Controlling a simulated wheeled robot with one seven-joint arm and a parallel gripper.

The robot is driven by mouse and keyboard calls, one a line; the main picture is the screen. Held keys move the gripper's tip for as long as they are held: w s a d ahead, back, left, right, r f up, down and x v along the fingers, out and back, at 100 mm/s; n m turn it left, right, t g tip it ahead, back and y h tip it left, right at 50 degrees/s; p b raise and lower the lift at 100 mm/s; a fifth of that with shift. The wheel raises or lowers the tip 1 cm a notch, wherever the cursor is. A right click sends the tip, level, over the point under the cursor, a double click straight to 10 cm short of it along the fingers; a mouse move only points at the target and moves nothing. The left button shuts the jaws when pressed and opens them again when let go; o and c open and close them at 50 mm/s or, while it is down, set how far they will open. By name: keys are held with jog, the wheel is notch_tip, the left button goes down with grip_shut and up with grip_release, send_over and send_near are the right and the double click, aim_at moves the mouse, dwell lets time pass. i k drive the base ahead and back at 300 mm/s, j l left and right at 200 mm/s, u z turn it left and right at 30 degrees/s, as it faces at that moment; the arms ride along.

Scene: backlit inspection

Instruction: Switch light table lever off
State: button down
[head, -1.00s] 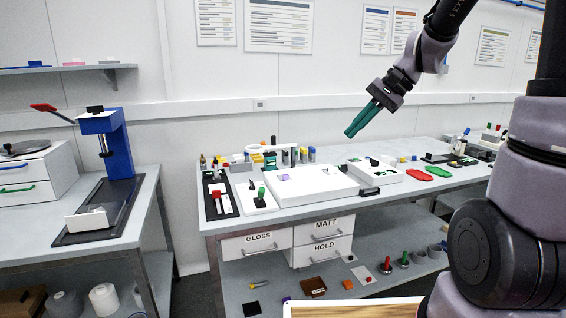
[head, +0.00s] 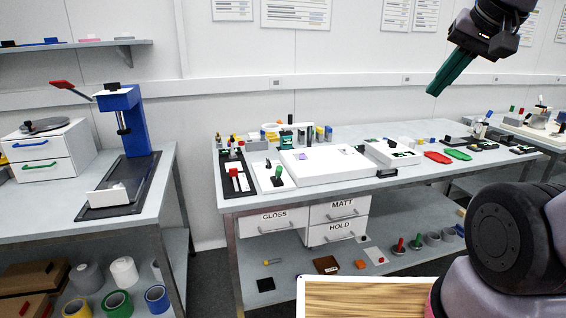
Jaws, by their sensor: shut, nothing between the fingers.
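The light table (head: 325,173) is a low, flat white box on the grey bench, with a small purple patch on its top. A green-handled lever (head: 278,175) stands on a white plate just left of it. A red-handled lever (head: 234,173) sits on a black plate farther left. I cannot tell from labels which lever belongs to the light table. My gripper (head: 433,92), with teal fingers, is shut and empty. It hangs in the air at the upper right, apart from both levers and well to their right in the picture.
Small bottles and jars (head: 303,135) stand behind the light table. A white box (head: 392,153) and red and green pads (head: 438,157) lie to its right. Drawers marked GLOSS, MATT and HOLD (head: 340,228) are below. A blue press (head: 122,125) stands on the left bench, across a gap.

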aim_at(278, 170)
jog(key=j+z, duration=0.2)
jog(key=j, duration=0.6)
jog(key=i+j+z, duration=0.1)
jog(key=j+z, duration=0.15)
jog(key=j, duration=0.55)
jog(key=k+j+z, duration=0.2)
jog(key=j, duration=0.55)
jog(key=j+z, duration=0.2)
jog(key=j, duration=0.6)
